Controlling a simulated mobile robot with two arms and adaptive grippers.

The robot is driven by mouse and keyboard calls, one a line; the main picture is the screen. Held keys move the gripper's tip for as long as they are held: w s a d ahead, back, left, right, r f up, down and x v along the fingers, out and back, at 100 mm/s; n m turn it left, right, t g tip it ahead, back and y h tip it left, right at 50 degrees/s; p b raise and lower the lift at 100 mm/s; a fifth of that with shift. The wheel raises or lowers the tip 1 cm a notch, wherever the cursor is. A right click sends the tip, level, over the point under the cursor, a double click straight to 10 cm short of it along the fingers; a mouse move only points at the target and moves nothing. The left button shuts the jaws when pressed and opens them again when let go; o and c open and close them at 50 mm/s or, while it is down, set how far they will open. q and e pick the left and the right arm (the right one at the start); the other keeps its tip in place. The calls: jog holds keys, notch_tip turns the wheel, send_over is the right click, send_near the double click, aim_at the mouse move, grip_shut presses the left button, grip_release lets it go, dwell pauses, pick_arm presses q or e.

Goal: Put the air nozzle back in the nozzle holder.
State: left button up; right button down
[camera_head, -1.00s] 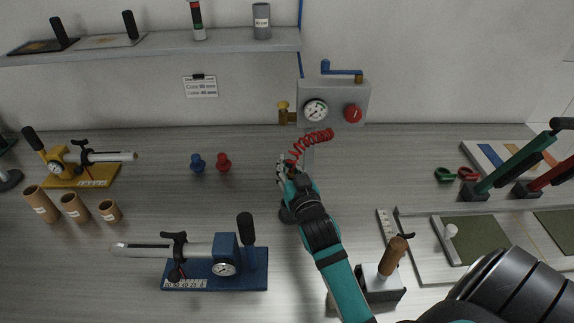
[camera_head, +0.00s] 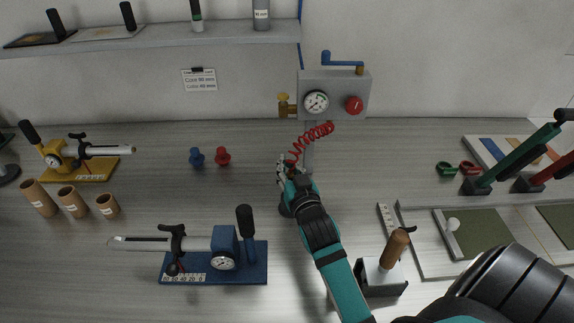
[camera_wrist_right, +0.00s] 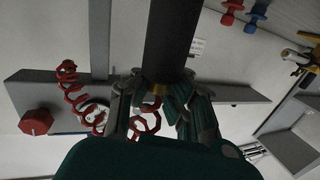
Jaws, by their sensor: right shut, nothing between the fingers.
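A red coiled air hose (camera_head: 318,133) runs from the grey gauge box down to my right gripper (camera_head: 289,174). In the right wrist view, a dark cylinder (camera_wrist_right: 170,40) with a brass end, apparently the air nozzle, shows by the fingers of my right gripper (camera_wrist_right: 157,105), with the hose (camera_wrist_right: 70,88) beside it. The gripper is shut with nothing gripped between its fingers. A dark round part (camera_head: 285,210) shows just below the gripper in the head view; whether it is the nozzle or its holder I cannot tell. My left gripper is not in view.
The grey gauge box (camera_head: 335,91), with a red knob (camera_head: 354,105), stands at the back wall. A blue pump tool (camera_head: 224,246) lies front left and a wooden-handled block (camera_head: 384,276) front right. Blue and red pegs (camera_head: 222,156) stand left of the gripper.

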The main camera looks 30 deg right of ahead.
jog(key=shift+f, duration=0.45)
jog(key=c, duration=2)
grip_release()
jog(key=o, duration=0.6)
jog(key=v, duration=0.7)
jog(key=shift+s+a, duration=0.1)
jog(key=shift+s, duration=0.2)
jog(key=shift+r, duration=0.15)
